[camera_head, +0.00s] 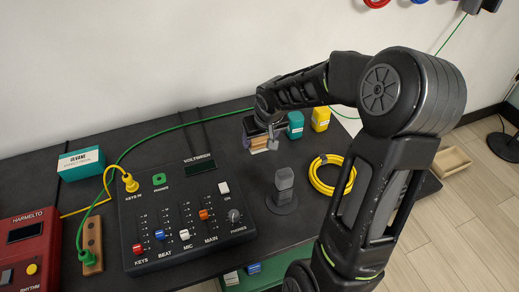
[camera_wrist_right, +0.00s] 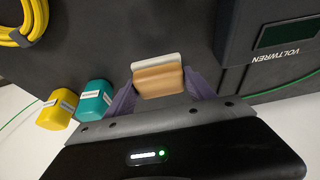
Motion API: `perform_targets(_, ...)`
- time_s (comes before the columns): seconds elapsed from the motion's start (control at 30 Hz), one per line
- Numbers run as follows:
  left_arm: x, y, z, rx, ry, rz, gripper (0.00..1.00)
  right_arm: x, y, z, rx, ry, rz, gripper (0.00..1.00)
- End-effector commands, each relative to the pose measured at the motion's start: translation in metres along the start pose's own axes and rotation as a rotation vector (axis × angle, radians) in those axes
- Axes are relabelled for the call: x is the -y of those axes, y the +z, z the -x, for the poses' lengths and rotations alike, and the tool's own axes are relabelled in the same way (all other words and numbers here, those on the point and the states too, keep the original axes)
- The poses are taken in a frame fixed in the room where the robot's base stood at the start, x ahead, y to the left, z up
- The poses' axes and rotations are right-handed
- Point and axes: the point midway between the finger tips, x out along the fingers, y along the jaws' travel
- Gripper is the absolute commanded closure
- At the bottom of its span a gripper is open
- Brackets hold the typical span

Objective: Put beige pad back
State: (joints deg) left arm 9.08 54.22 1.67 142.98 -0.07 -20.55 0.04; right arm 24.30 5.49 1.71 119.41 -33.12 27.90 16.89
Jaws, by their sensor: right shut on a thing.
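My right gripper (camera_head: 262,140) reaches over the back of the dark table, behind the mixer and beside the teal block. It is shut on the beige pad (camera_head: 259,149). In the right wrist view, the gripper (camera_wrist_right: 158,82) has its purple fingers on both sides of the pad (camera_wrist_right: 158,80), a tan block with a pale layer along its far edge. Whether the pad touches the table cannot be told. My left gripper is not in view.
A teal block (camera_head: 295,125) and a yellow block (camera_head: 320,119) stand right of the gripper. A grey post on a round base (camera_head: 283,203) stands in front, with a yellow cable coil (camera_head: 316,183) to its right. The black mixer (camera_head: 185,215) fills the table's middle.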

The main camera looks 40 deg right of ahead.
Motion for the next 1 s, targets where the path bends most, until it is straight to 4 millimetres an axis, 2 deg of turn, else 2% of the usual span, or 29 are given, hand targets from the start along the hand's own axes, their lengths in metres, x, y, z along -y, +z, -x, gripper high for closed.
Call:
perform_targets(0.07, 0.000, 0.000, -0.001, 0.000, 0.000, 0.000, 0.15, 0.000, 0.002, -0.006, 0.000, 0.000, 0.001, 0.75)
perform_targets(0.37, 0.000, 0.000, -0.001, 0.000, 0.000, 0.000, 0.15, 0.000, 0.003, -0.007, -0.001, 0.001, 0.000, 0.75)
perform_targets(0.67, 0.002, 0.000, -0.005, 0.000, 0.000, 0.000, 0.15, 0.000, 0.017, -0.040, 0.001, 0.000, -0.001, 0.75)
perform_targets(1.0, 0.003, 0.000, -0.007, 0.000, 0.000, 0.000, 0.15, 0.000, 0.017, -0.042, -0.001, 0.000, 0.000, 0.75)
